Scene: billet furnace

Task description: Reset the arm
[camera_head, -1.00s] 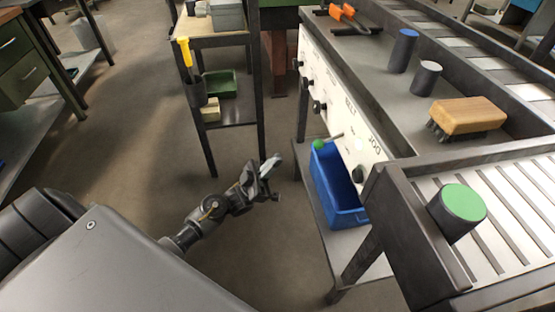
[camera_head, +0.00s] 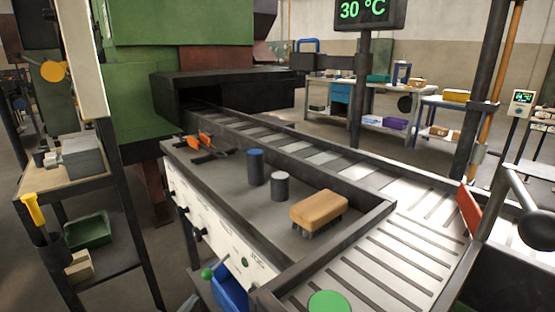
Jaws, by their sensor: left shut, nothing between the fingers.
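Only a small dark tip of my left gripper (camera_head: 189,303) shows at the bottom edge of the head view, left of the blue bin (camera_head: 229,292). It is shut and empty. The rest of my left arm is below the picture. My right gripper does not show.
The workbench tray holds a wooden brush (camera_head: 318,208), a white-topped cylinder (camera_head: 279,187), a blue-topped cylinder (camera_head: 255,168) and orange-handled tongs (camera_head: 205,143). A roller conveyor (camera_head: 385,240) runs beside it to the furnace mouth (camera_head: 195,100). A shelf cart (camera_head: 85,183) stands left, with floor between.

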